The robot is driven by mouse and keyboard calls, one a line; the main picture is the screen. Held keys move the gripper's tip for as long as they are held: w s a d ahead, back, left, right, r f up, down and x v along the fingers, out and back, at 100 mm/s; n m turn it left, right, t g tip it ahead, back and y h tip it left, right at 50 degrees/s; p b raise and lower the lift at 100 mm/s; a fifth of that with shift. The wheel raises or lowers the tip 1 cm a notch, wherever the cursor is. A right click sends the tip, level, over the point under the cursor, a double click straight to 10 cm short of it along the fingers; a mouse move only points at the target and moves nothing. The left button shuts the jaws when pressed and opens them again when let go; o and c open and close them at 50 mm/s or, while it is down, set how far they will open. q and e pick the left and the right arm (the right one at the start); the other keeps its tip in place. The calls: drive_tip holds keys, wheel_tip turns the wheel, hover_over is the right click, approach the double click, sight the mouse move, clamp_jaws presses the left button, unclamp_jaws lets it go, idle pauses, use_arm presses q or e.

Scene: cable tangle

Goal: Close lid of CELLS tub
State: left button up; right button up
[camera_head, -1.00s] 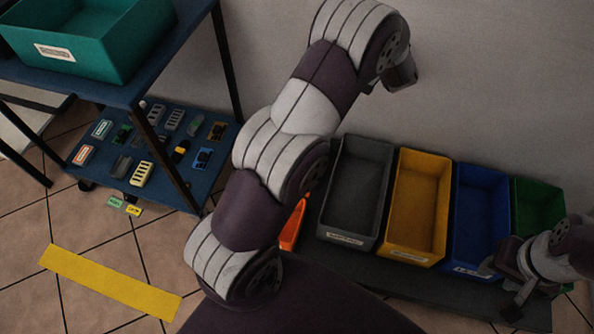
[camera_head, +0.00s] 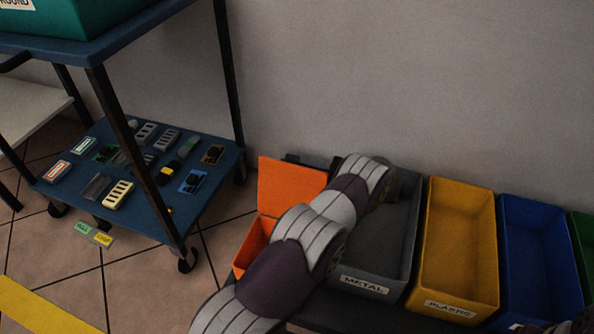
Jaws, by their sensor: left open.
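The orange tub (camera_head: 252,246) stands at the left end of the bin row; I take it for the CELLS tub, though no label on it shows. Its orange lid (camera_head: 288,186) is open and stands upright at the back. My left arm crosses in front of the tub's right side and hides part of it. Dark parts behind the lid's top edge seem to be my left gripper (camera_head: 308,159); its fingers are mostly hidden. Only a sliver of my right gripper (camera_head: 574,326) shows at the lower right corner.
Right of the tub stand a grey METAL bin (camera_head: 376,282), a yellow PLASTIC bin (camera_head: 455,300), a blue bin (camera_head: 540,290) and part of a green bin (camera_head: 585,235). At left, a blue cart (camera_head: 205,205) holds small parts. A wall is close behind the bins.

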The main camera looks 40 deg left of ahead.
sight(297, 167)
use_arm(q)
drive_tip(key=shift+b+x, duration=0.45)
drive_tip(key=shift+x, duration=1.45)
